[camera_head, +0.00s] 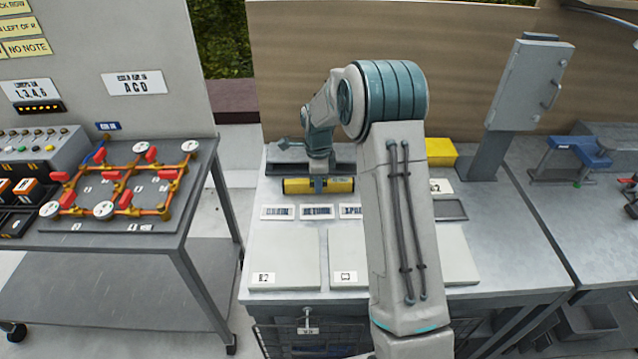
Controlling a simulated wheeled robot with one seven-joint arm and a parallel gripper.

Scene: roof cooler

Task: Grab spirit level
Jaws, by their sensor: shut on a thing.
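The spirit level is a yellow bar (297,186) with dark markings, lying lengthwise left to right near the back of the middle workbench. My gripper (318,184) reaches down onto it from above, at about its middle, and is shut on it. My arm comes up from the front, bends at a teal joint and points down at the bar. The fingertips are small and partly merge with the bar. I cannot tell whether the bar touches the bench or is slightly raised.
A dark tray (275,169) lies just behind the bar. Labelled plates (278,213) and pale panels (285,250) lie in front. A yellow block (441,151) and a grey cabinet on a post (527,82) stand right. A pipe board (120,185) is left.

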